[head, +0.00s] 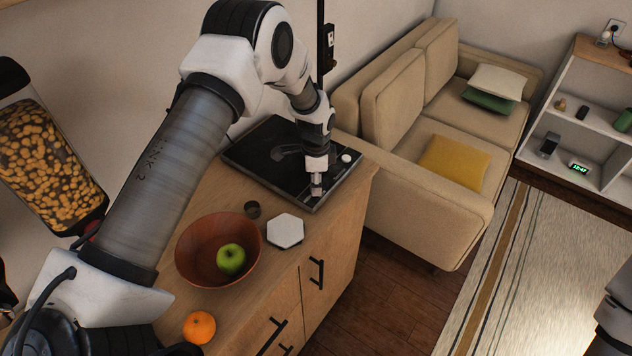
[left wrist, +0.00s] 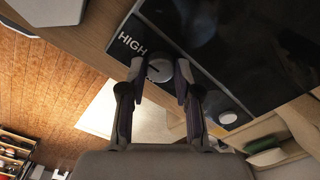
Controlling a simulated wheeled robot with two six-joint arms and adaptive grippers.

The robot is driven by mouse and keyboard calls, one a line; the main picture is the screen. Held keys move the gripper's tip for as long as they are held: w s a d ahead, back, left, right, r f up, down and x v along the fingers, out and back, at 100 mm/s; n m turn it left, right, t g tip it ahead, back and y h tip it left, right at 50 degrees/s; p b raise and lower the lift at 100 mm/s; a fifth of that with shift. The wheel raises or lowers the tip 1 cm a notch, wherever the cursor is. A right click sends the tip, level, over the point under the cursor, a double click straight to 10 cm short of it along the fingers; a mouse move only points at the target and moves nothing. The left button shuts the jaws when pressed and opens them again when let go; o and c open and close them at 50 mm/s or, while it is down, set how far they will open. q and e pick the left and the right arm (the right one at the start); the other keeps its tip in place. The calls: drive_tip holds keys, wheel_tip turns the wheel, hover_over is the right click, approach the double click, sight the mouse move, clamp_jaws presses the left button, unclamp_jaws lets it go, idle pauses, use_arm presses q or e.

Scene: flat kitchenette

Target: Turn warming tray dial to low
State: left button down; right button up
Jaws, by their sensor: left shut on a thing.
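The warming tray (head: 245,152) is a flat black slab on the wooden cabinet in the head view; its dark surface also shows in the left wrist view (left wrist: 240,45). My left gripper (head: 317,192) reaches down to the tray's front edge. In the left wrist view, my left gripper's fingers (left wrist: 160,80) stand on both sides of a round grey dial (left wrist: 160,68) and are shut on it. The word HIGH is printed on the panel beside the dial. A second pale round knob (left wrist: 228,117) sits farther along the same edge, apart from the fingers; it also shows in the head view (head: 346,158).
An orange (head: 199,327) lies nearer. A beige sofa (head: 455,205) adjoins the cabinet.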

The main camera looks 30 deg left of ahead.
use_arm(q)
drive_tip(key=shift+s+f+n, duration=0.15)
drive_tip(key=shift+f+n, duration=0.05)
drive_tip(key=shift+n, duration=0.3)
drive_tip(key=n, duration=0.3)
drive_tip(key=shift+n+b, duration=0.3)
drive_tip(key=shift+n, duration=0.1)
drive_tip(key=n, duration=0.4)
drive_tip(key=shift+n, duration=0.3)
drive_tip(key=n, duration=0.8)
drive_tip(key=shift+n, duration=0.3)
drive_tip(key=c, duration=0.8)
unclamp_jaws()
